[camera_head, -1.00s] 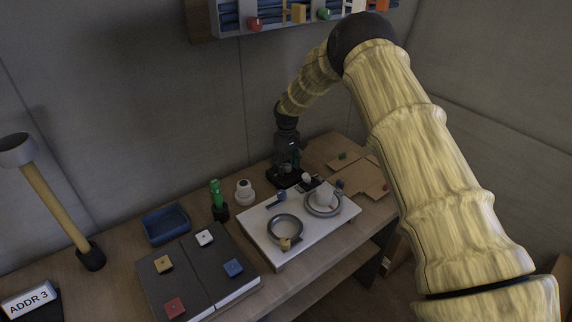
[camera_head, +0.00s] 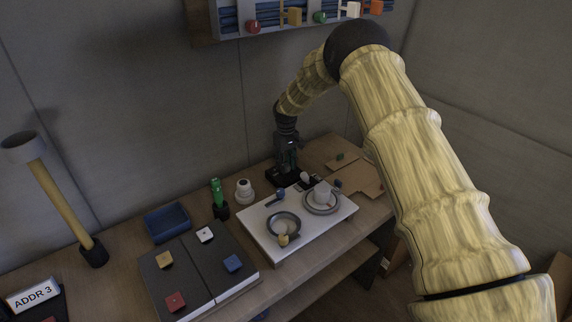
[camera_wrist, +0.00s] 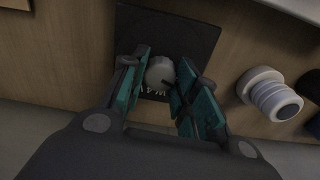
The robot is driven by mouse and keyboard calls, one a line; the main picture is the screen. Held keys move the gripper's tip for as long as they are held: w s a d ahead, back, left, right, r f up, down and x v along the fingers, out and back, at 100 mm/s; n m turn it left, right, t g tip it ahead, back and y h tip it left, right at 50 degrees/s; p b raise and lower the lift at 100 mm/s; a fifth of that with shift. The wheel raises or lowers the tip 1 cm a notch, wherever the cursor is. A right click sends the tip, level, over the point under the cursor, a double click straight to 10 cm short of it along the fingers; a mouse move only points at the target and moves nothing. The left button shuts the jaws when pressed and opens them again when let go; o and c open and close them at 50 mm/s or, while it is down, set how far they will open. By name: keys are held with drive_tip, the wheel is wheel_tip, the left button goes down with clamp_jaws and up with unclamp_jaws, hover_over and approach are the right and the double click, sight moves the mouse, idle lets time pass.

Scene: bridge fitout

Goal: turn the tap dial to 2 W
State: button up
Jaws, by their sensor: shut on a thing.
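The tap dial (camera_wrist: 160,72) is a pale round knob with a dark mark at its lower right edge, on a dark square plate (camera_wrist: 188,32) in the wrist view. White lettering on the plate below the knob is partly hidden and looks like "4 W". My gripper (camera_wrist: 160,82) points down at the plate, with its teal finger pads on the left and right sides of the knob, shut on it. In the head view my gripper (camera_head: 286,168) stands over the dark plate at the back of the bench, and the knob is hidden there.
In the head view a white board (camera_head: 260,234) with rings and a cup (camera_head: 322,192) lies in front. A green item (camera_head: 217,190) and blue tray (camera_head: 167,222) are left. Cardboard (camera_head: 365,178) is right.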

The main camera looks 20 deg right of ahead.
drive_tip(key=m, duration=0.1)
drive_tip(key=m+b, duration=0.1)
drive_tip(key=m, duration=0.1)
drive_tip(key=f+m, duration=0.1)
drive_tip(key=shift+s+b, duration=0.3)
drive_tip(key=shift+b, duration=0.1)
drive_tip(key=m+b, duration=0.1)
drive_tip(key=m, duration=0.4)
drive_tip(key=shift+a, duration=0.1)
drive_tip(key=shift+m, duration=0.3)
drive_tip(key=o, duration=1)
drive_tip(key=shift+o, duration=0.2)
drive_tip(key=shift+w+r, duration=0.15)
drive_tip(key=shift+r, duration=0.05)
drive_tip(key=shift+w+r, duration=0.1)
drive_tip(key=shift+r, duration=0.35)
wheel_tip(320, 180, up, 11)
